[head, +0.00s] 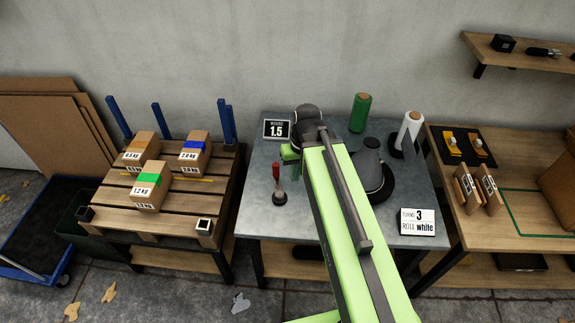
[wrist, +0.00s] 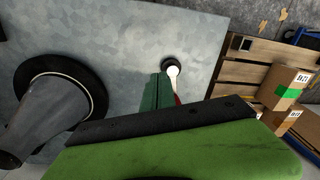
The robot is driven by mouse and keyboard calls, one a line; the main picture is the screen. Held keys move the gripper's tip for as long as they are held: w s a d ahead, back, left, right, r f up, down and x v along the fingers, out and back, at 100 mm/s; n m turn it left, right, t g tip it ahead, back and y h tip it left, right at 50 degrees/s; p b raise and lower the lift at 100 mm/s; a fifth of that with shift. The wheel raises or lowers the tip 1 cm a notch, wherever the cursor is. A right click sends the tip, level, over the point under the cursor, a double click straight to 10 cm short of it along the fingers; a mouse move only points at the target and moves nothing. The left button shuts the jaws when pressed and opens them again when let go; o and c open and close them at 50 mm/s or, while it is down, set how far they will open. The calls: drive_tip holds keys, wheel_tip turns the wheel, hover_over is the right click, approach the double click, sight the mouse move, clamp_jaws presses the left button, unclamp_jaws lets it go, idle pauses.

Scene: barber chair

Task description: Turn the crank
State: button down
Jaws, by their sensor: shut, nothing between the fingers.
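My gripper (head: 290,153) is shut and empty, above the left part of the grey table. Its green fingers also show in the wrist view (wrist: 156,92). A red upright handle (head: 276,171) on a small dark round base stands on the table, just left of and below my gripper; it looks like the crank, but I cannot tell for sure. In the wrist view its pale end (wrist: 173,71) and dark base show beside my fingertips, partly hidden by them; I cannot tell whether they touch. A card (head: 403,222) reads "turns 3, roll white".
A dark grey cone (head: 368,168) on a black disc stands right of my arm. A green roll (head: 359,112) and a white roll (head: 409,131) stand at the back. A pallet (head: 120,213) with boxes is left; a wooden bench (head: 470,228) is right.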

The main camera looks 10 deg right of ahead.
sight(278, 180)
drive_tip(key=w+d+f+n+t+y+b, duration=0.1)
drive_tip(key=w+d+t+y+b, duration=0.15)
drive_tip(key=w+d, duration=0.25)
drive_tip(key=w+d+f+n+t+y+b, duration=0.1)
drive_tip(key=w+d+f+y+b, duration=0.1)
drive_tip(key=w+d+y+b, duration=0.3)
drive_tip(key=w+a+f+b, duration=0.1)
drive_tip(key=a+f+b, duration=0.1)
drive_tip(key=w+a+f+h+b, duration=0.1)
drive_tip(key=a+f+b, duration=0.1)
drive_tip(key=f, duration=0.1)
drive_tip(key=w+a+f+h+b, duration=0.1)
drive_tip(key=w+f+b, duration=0.1)
drive_tip(key=f, duration=0.1)
drive_tip(key=shift+a+f+h, duration=0.1)
drive_tip(key=shift+a+h, duration=0.15)
drive_tip(key=shift+a, duration=0.15)
drive_tip(key=a, duration=0.4)
drive_tip(key=shift+s+r, duration=0.2)
drive_tip(key=shift+r, duration=0.15)
drive_tip(key=shift+a, duration=0.1)
